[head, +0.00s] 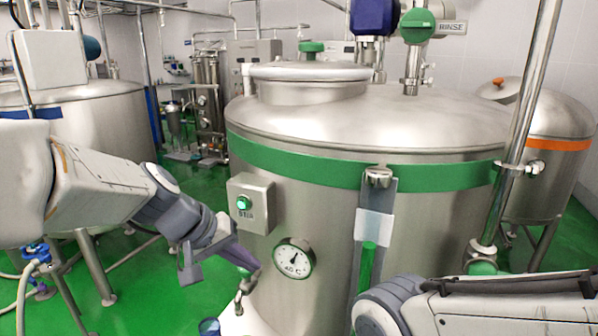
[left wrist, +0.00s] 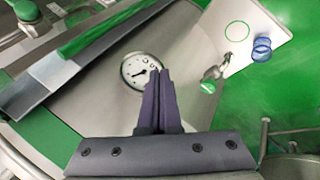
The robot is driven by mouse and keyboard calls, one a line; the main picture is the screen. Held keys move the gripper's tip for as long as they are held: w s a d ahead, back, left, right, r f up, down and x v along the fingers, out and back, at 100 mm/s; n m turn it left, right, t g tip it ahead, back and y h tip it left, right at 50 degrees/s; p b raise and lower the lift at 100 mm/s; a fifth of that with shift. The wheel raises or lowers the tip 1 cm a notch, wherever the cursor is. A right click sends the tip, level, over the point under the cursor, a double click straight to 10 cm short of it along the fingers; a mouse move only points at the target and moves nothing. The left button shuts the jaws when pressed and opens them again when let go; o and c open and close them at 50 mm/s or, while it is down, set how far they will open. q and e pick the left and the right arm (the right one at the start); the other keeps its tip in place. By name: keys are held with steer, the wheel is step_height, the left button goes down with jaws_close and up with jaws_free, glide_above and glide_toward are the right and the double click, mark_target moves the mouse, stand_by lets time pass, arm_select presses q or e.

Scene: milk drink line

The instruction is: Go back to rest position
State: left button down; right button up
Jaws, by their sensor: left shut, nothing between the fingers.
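My left gripper (head: 255,266) is in front of the steel tank with the green band (head: 430,175), pointing down to the right. Its dark purple fingers are shut and empty. In the left wrist view the closed fingers (left wrist: 158,74) point up the picture, just beside the round gauge (left wrist: 140,70) on the tank. My right arm comes in at the lower right of the head view; its gripper is not in view.
A small tap (head: 240,298) is close below my left fingers. A blue ring-like item (left wrist: 262,48) is by a white plate (left wrist: 250,22). A button box (head: 250,203) and a level tube (head: 367,265) are on the tank. Another tank (head: 110,120) stands left.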

arm_select(q)
steer(key=s+d+f+m+g+y+b, duration=0.1)
steer(key=s+d+f+m, duration=0.3)
steer(key=s, duration=0.6)
steer(key=s+d+f+m+g+y+b, duration=0.1)
steer(key=s+d+f+m+g+y, duration=0.2)
steer(key=s+f+m, duration=0.3)
steer(key=s+d+f, duration=0.1)
steer(key=s, duration=0.4)
steer(key=shift+s+d+f+g, duration=0.2)
steer(key=shift+f+g, duration=0.1)
steer(key=shift+g, duration=0.1)
